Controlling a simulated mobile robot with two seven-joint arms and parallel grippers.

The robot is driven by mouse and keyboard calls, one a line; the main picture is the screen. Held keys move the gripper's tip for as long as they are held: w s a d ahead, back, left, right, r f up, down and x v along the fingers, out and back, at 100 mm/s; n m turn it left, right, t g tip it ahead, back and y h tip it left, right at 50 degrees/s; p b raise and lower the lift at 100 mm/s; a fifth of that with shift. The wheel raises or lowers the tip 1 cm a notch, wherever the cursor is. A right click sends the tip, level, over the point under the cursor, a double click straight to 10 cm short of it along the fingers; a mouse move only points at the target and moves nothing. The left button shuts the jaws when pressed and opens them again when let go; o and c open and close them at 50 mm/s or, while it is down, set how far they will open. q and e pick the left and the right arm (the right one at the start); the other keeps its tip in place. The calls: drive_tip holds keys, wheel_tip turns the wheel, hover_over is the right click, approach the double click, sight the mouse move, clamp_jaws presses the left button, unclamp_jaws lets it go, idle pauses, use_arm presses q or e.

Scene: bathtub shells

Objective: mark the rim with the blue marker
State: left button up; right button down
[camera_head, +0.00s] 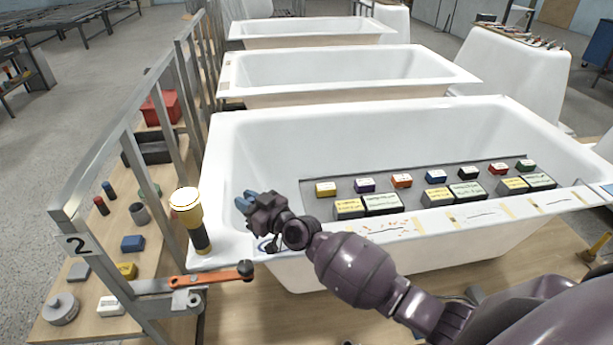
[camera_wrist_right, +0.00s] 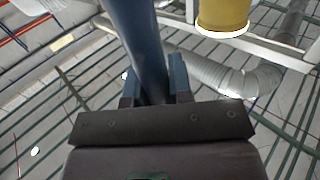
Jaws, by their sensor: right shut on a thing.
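My right gripper (camera_head: 252,203) is over the left end of the nearest white bathtub (camera_head: 330,130), above its front rim (camera_head: 222,243). Its jaws are shut on the blue marker (camera_wrist_right: 140,45), which shows in the right wrist view as a dark blue cylinder between the two blue fingers (camera_wrist_right: 152,88). In the head view I cannot clearly separate the marker from the fingers. The marker's tip is not clear, and I cannot see it touching the rim. A small dark blue curved shape shows on the rim beside my wrist. My left gripper is not in view.
A grey metal frame (camera_head: 105,165) borders the tub. A tray of coloured blocks (camera_head: 325,200) lies inside it. Pale strips with marks (camera_head: 395,227) line the rim.

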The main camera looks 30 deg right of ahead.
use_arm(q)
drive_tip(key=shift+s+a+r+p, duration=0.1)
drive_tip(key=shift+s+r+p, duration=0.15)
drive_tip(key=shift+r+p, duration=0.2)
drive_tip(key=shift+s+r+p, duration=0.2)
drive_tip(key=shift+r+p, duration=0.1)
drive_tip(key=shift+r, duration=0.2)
use_arm(e)
drive_tip(key=shift+r, duration=1.35)
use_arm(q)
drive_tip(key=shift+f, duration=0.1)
